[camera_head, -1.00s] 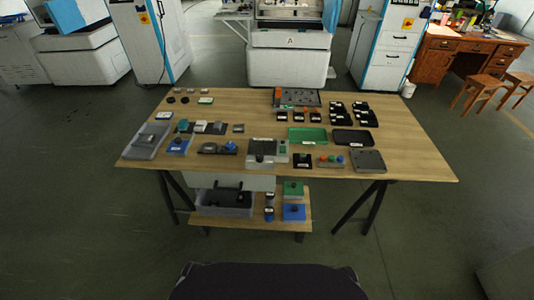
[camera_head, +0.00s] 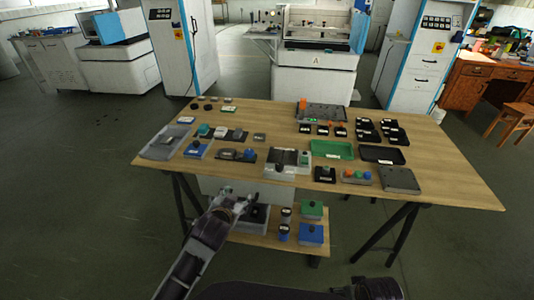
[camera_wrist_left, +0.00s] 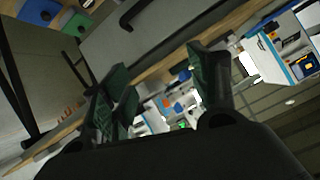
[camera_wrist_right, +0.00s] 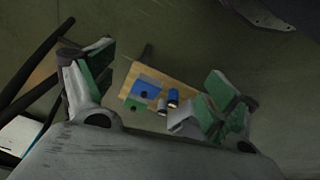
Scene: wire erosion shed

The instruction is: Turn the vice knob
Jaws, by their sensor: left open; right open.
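A small dark vice-like fixture (camera_head: 229,154) with a blue knob (camera_head: 249,154) sits on the near left half of the wooden table; at this size I cannot be sure it is the vice. My left gripper (camera_head: 233,196) is at the table's near edge, in front of and below this fixture, apart from it. In the left wrist view my left gripper (camera_wrist_left: 158,70) is open with nothing between its fingers. In the right wrist view my right gripper (camera_wrist_right: 155,70) is open and empty, with the lower shelf far beyond. The head view shows only part of my right arm at the bottom.
The wooden table (camera_head: 455,186) holds a grey box device (camera_head: 287,163), a green tray (camera_head: 332,149), a black tray (camera_head: 381,155) and a button panel (camera_head: 357,176). The lower shelf (camera_head: 270,240) carries blue and green boxes. Bare tabletop shows at the right end.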

